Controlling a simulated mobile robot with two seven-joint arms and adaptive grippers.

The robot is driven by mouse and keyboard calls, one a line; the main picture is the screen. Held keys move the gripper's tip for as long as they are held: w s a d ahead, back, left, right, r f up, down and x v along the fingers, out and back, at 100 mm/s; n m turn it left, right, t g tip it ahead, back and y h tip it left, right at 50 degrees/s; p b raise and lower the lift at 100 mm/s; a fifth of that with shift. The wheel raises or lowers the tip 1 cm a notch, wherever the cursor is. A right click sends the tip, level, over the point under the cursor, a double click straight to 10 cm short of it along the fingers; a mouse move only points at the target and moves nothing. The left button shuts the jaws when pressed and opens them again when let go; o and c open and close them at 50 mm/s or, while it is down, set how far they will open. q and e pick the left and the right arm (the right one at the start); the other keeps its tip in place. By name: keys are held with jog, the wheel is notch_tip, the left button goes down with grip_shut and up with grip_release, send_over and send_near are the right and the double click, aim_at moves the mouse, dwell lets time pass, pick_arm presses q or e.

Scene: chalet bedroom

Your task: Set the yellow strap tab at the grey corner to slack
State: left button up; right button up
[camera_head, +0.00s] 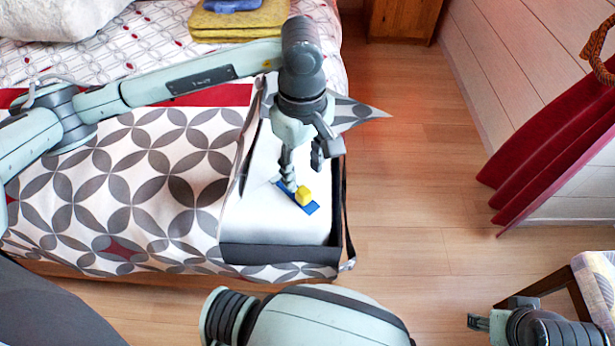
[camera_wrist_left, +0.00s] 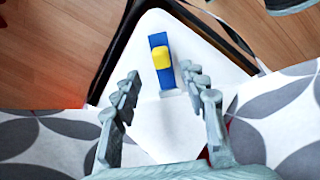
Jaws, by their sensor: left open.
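The yellow strap tab (camera_head: 303,196) is a small block on a short blue strip (camera_head: 312,208), lying on the bare white mattress corner (camera_head: 275,224). Dark grey edging (camera_head: 280,254) runs around this corner. My left gripper (camera_head: 302,168) is open above the mattress, just behind the tab in the head view. In the left wrist view the tab (camera_wrist_left: 161,57) sits partway along the blue strip (camera_wrist_left: 157,40), beyond the open fingers (camera_wrist_left: 163,88), with nothing between them. My right gripper (camera_head: 479,321) is at the bottom right, far from the bed; its opening is unclear.
A patterned grey-and-white cover (camera_head: 150,190) lies left of the bare corner, with a folded flap (camera_head: 358,112) sticking out behind. Folded yellow cloths (camera_head: 240,20) lie farther back. A chair (camera_head: 595,280) stands at the right edge.

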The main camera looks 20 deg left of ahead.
aim_at(303, 190)
pick_arm(q)
notch_tip(303, 190, down, 7)
jog(key=shift+s+r, duration=0.1)
jog(key=shift+s, duration=0.05)
grip_shut()
dwell(0.4)
